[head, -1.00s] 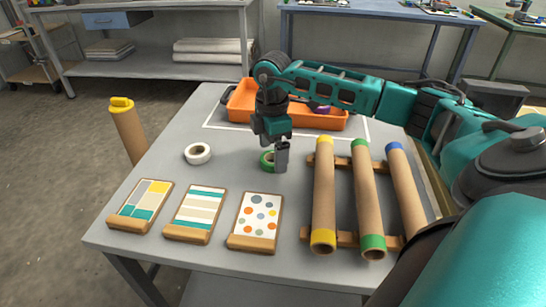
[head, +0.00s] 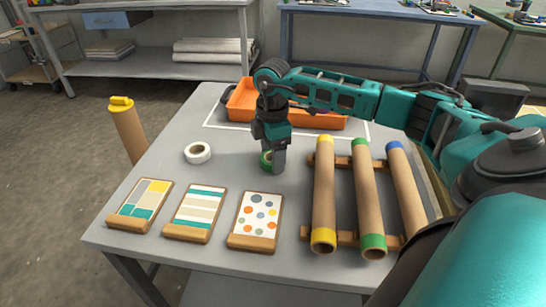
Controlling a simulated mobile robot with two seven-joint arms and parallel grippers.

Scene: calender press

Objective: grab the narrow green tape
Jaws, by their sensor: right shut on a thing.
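The green tape roll (head: 265,161) lies on the grey table, partly hidden behind my right gripper's fingers. My right gripper (head: 276,164) points straight down and is shut on the green tape at its right side, at table height. A wider view of the roll is blocked by the fingers. My left gripper is not in view.
A white tape roll (head: 198,153) lies to the left. An orange tray (head: 241,108) stands behind in a white outline. Three pattern boards (head: 194,214) lie in front. To the right, a wooden rack holds three cardboard tubes (head: 324,200). A yellow-capped tube (head: 127,132) stands at the table's left edge.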

